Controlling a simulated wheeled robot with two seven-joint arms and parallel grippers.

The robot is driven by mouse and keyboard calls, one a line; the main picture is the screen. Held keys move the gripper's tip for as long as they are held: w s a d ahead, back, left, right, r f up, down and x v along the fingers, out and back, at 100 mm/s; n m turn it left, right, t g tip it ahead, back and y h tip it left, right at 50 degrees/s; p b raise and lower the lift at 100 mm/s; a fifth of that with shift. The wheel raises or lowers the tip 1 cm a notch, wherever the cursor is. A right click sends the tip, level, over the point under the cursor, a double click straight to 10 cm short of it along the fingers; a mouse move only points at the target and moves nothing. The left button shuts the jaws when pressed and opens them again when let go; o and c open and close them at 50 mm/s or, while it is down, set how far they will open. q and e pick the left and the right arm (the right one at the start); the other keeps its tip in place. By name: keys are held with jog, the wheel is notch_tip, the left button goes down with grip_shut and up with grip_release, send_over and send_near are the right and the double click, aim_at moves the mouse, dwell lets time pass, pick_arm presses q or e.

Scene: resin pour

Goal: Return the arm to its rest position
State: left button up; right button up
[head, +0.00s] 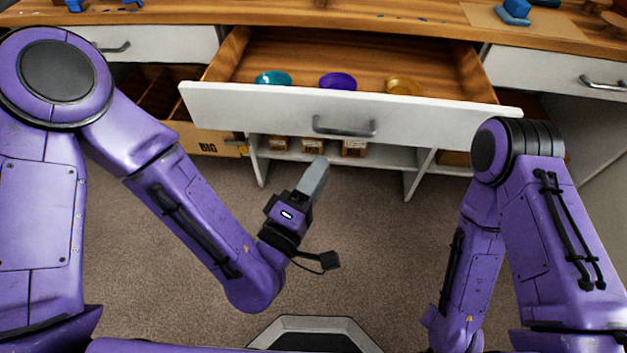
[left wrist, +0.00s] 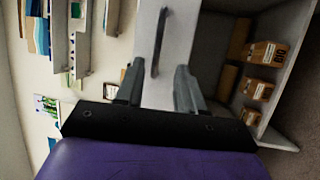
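My left gripper (head: 316,172) hangs in front of the open drawer, below its handle, touching nothing that I can see. In the left wrist view its two fingers (left wrist: 158,84) stand apart with nothing between them. The drawer front (head: 240,107) is pulled out, and its grey handle (head: 344,128) also shows ahead of the fingers in the left wrist view (left wrist: 158,45). My right arm folds downward at the right of the head view. Its gripper is out of sight.
The open drawer holds a teal dish (head: 273,78), a purple dish (head: 338,81) and an amber dish (head: 403,86). Brown packages (head: 353,148) stand on the shelf below. A cardboard box (head: 205,140) sits at left. The carpet (head: 370,240) between my arms is clear.

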pick_arm(q)
jog(key=shift+p+v, duration=0.4)
jog(key=shift+v, duration=0.45)
pick_arm(e)
jog(key=shift+r, duration=0.95)
pick_arm(q)
jog(key=shift+r, duration=0.15)
